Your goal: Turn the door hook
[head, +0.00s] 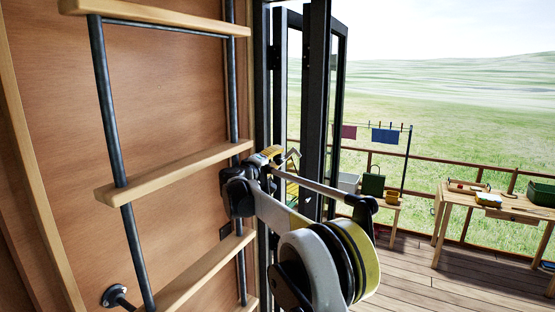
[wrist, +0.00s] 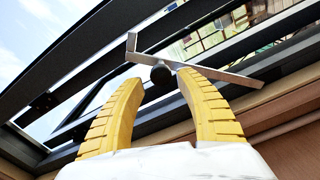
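The door hook (wrist: 222,75) shows in the wrist view as a flat silver bar with an upturned left end and a round black knob (wrist: 161,76) below it. It lies slantwise across the dark door frame. My gripper (wrist: 160,80) has its two yellow fingers spread, with the knob between the tips. The right fingertip overlaps the bar in the picture; I cannot tell whether it touches. In the head view my gripper (head: 270,153) is at the dark metal door frame (head: 316,100), mostly hidden by its own wrist.
A wooden ladder shelf (head: 175,172) with dark pipes stands close at left against the brown wall. Past the door is a deck (head: 415,268) with a railing, a wooden table (head: 500,208) and a clothes line (head: 408,150). The deck's middle is clear.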

